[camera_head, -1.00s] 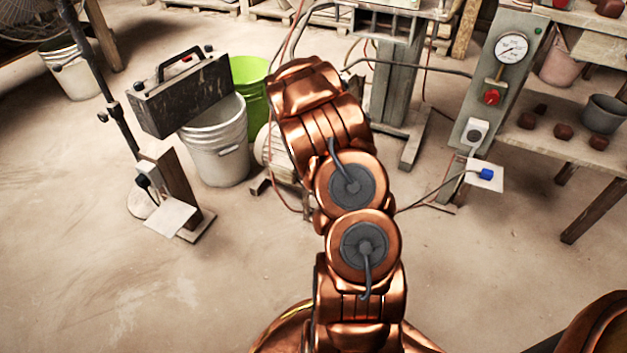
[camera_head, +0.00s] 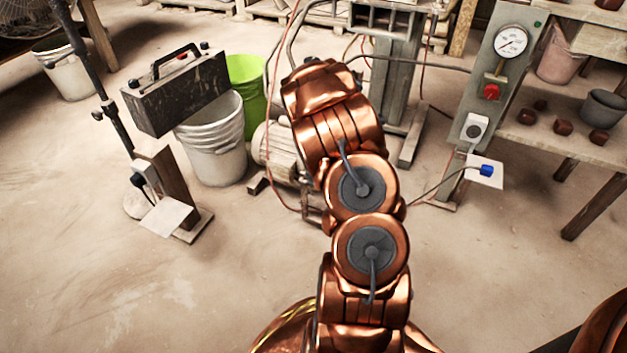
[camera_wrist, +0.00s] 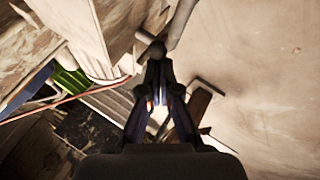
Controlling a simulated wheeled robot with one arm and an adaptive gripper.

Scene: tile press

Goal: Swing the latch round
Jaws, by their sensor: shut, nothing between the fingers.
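My gripper (camera_wrist: 157,72) shows in the wrist view, its dark fingers drawn together and empty. A grey bar (camera_wrist: 181,22) lies just beyond the fingertips; I cannot tell whether it is the latch or whether the fingers touch it. In the head view my copper arm hides the gripper and whatever is in front of it. I cannot make out the latch for certain in either view.
A grey machine frame (camera_head: 392,75) stands behind my arm. A gauge panel (camera_head: 493,75) and shelf (camera_head: 560,135) are at the right. The left foreground floor is clear.

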